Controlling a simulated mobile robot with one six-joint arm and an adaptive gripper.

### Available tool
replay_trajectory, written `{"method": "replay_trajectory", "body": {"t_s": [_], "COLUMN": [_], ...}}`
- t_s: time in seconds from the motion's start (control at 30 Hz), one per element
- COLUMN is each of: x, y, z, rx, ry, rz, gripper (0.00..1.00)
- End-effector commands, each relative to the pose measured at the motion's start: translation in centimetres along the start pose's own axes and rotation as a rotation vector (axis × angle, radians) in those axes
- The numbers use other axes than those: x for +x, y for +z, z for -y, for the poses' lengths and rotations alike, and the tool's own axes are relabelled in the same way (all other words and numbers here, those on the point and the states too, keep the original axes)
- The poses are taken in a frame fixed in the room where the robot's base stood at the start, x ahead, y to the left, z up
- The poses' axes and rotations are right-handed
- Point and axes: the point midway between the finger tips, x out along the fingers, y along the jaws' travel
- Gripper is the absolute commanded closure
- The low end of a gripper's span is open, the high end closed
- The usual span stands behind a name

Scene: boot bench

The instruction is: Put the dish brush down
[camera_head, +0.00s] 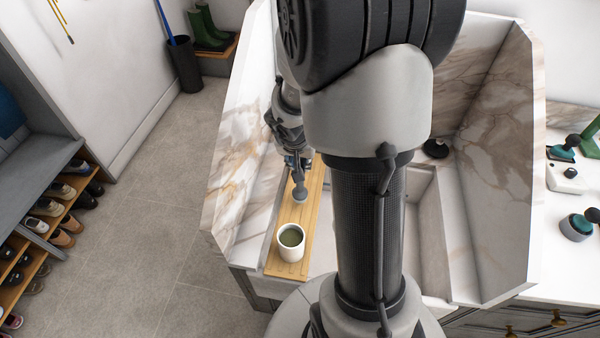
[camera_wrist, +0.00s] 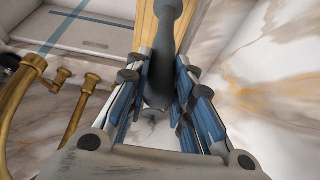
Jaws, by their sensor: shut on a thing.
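The dish brush is dark grey, with a long handle and a rounded end. In the head view it shows as a grey shape (camera_head: 299,190) hanging from my gripper (camera_head: 293,161) in front of the wooden board (camera_head: 315,192). In the wrist view the brush (camera_wrist: 163,60) stands between the blue-padded fingers of my gripper (camera_wrist: 162,82), which is shut on it. The board (camera_wrist: 146,28) shows behind it. I cannot tell whether the brush touches the board. My arm hides part of the sink.
A white cup (camera_head: 283,247) with green contents stands on the board's near end. Marble panels (camera_head: 250,140) rise around the sink. Brass taps (camera_wrist: 80,110) stand at the left in the wrist view. The board between cup and brush looks bare.

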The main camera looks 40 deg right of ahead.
Motion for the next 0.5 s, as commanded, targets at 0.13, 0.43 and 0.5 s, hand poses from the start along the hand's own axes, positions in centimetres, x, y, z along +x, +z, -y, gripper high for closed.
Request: {"method": "replay_trajectory", "body": {"t_s": [0.13, 0.43, 0.5], "x": [2.2, 3.4, 3.4], "y": [0.9, 1.4, 1.4], "z": [0.0, 0.0, 0.0], "rx": [0.000, 0.000, 0.000], "ry": [0.000, 0.000, 0.000], "rz": [0.000, 0.000, -0.001], "gripper": [1.00, 1.00, 1.00]}}
